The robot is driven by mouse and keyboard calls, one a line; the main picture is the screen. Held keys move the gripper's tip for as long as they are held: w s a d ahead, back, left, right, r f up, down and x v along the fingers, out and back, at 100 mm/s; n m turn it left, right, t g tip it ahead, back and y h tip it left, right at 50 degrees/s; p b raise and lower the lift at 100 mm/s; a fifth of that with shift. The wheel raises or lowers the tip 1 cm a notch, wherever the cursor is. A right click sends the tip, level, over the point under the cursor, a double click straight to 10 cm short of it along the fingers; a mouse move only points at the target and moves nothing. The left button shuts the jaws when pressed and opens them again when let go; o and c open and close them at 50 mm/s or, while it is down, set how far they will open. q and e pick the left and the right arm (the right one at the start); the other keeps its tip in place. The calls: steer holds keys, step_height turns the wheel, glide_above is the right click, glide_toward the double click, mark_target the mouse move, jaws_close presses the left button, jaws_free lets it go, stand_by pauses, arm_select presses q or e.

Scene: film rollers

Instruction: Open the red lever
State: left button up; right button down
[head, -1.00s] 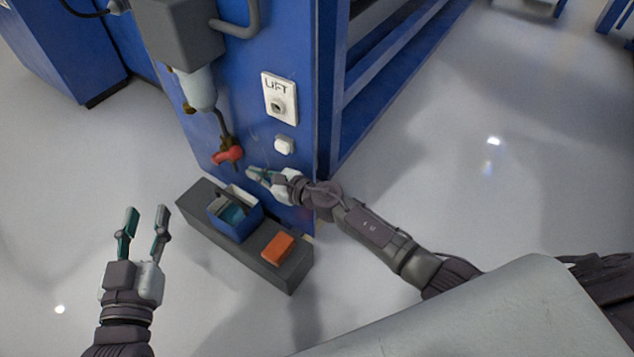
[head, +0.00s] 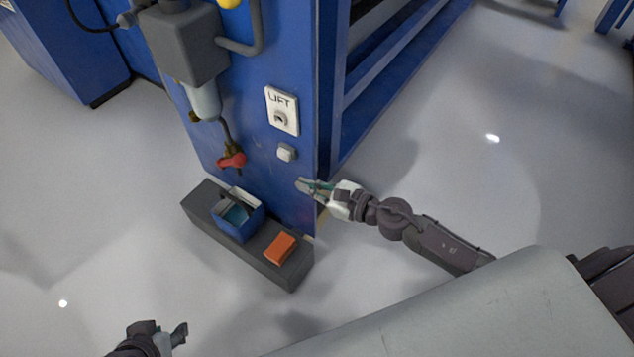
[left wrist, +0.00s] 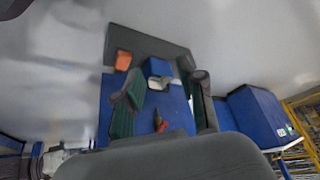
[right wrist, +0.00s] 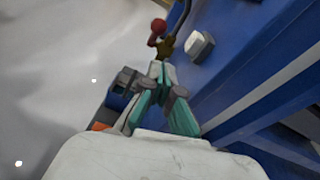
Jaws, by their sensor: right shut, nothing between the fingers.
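The red lever (head: 232,160) sits on a brass valve at the end of a thin pipe, low on the front of the blue machine (head: 240,105). It also shows in the left wrist view (left wrist: 160,123) and, small and red, in the right wrist view (right wrist: 158,27). My right gripper (head: 303,186) is to the right of the lever and apart from it, near the machine's corner. Its fingers are shut and empty, tips together in the right wrist view (right wrist: 157,68). My left gripper (head: 164,332) is at the bottom left of the head view; its fingers stand apart and empty in the left wrist view (left wrist: 165,88).
A dark grey block (head: 291,277) stands on the floor before the machine, carrying a blue open box (head: 240,226) and an orange piece (head: 279,247). A LIFT panel (head: 283,109) and a white button (head: 286,152) are above right of the lever. The floor at left is free.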

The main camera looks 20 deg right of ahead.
arm_select(q)
steer(key=shift+s+a+f+g, duration=0.15)
steer(key=shift+s+g, duration=0.15)
steer(key=shift+s, duration=0.15)
arm_select(e)
steer(key=shift+s+d+r, duration=0.65)
steer(key=shift+s+d, duration=0.1)
steer(key=shift+s, duration=0.2)
